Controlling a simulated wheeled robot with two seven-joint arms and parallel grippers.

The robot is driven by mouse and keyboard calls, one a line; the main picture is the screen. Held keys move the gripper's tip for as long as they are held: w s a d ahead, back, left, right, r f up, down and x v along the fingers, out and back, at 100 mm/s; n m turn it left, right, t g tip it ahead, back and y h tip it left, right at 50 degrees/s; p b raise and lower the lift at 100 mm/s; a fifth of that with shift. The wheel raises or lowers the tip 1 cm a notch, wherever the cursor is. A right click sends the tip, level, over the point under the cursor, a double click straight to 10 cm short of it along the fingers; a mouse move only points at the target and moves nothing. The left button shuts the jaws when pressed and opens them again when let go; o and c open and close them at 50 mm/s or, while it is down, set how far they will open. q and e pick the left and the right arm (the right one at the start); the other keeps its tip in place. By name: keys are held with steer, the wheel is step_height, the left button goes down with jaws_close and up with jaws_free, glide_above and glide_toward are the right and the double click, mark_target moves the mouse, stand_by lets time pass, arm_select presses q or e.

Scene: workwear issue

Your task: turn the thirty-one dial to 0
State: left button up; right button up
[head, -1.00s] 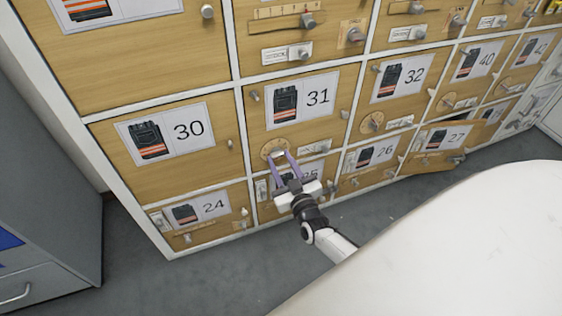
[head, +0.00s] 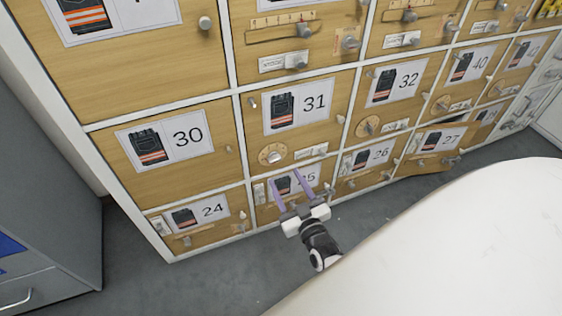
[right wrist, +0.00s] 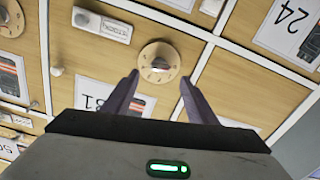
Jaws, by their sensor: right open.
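The thirty-one dial (head: 272,154) is a round cream-coloured disc with a grey knob, low on the left of the wooden door marked 31 (head: 335,110). In the right wrist view the dial (right wrist: 158,62) shows upside down with marks around its rim; I cannot read which number it is set to. My right gripper (head: 287,175) has purple fingers, open and empty. It is in front of the 25 door, below and apart from the dial. In the right wrist view the fingertips (right wrist: 158,77) stand apart, with the dial beyond them. My left gripper is not in view.
A white label plate (head: 311,151) sits right of the dial, and a small knob (head: 252,103) is at the door's upper left. The 32 door has a similar dial (head: 367,126). The 27 door (head: 432,160) stands ajar. A grey cabinet (head: 45,200) is at left.

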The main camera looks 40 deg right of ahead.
steer(key=shift+v, duration=1.85)
